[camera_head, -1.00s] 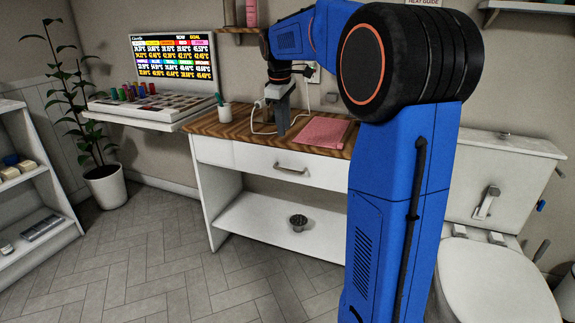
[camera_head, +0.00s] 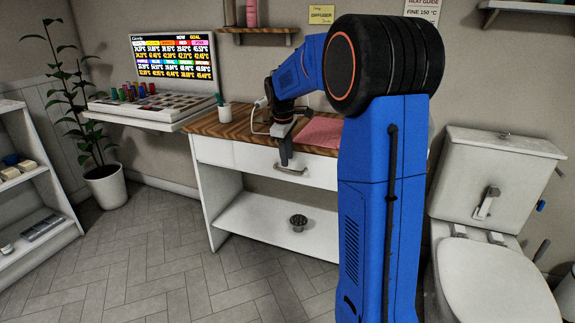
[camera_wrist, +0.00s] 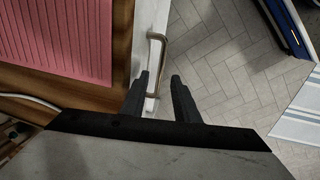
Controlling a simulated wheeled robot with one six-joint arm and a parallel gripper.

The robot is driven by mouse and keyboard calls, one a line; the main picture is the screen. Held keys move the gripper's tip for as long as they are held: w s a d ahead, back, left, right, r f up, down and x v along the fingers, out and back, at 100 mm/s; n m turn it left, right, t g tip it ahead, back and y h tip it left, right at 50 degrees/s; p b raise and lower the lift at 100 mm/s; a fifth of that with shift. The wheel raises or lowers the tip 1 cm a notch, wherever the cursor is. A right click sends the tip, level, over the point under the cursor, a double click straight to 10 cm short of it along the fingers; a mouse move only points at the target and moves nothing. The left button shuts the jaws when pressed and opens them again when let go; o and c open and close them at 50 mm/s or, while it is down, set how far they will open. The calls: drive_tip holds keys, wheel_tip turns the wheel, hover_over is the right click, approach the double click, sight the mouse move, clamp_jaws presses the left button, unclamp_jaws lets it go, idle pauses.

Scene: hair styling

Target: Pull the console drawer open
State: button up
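The console's white drawer (camera_head: 250,158) sits under the wooden top, and its front looks flush with the console. Its metal bar handle (camera_head: 291,171) is on the drawer front. My gripper (camera_head: 285,160) points down in front of the drawer, right at the handle. In the wrist view my gripper (camera_wrist: 159,75) has its two dark fingers apart. The handle (camera_wrist: 155,62) shows between and just beyond the fingertips, with no clear grip on it. The drawer front is the white strip (camera_wrist: 149,22) beside it. Whether a finger touches the handle cannot be told.
A pink towel (camera_head: 322,131) and a cable lie on the wooden top (camera_head: 212,129), with a small white pot (camera_head: 225,113) at its left. A dark round object (camera_head: 298,222) is on the lower shelf. A toilet (camera_head: 490,270) stands at right. The floor in front is clear.

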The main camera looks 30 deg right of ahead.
sight(288, 171)
drive_tip(key=shift+w+d+f, duration=0.1)
drive_tip(key=shift+d+f, duration=0.05)
drive_tip(key=shift+f, duration=0.85)
drive_tip(key=shift+w+d+f, duration=0.1)
drive_tip(key=shift+d+f, duration=0.05)
drive_tip(key=shift+f, duration=0.85)
clamp_jaws()
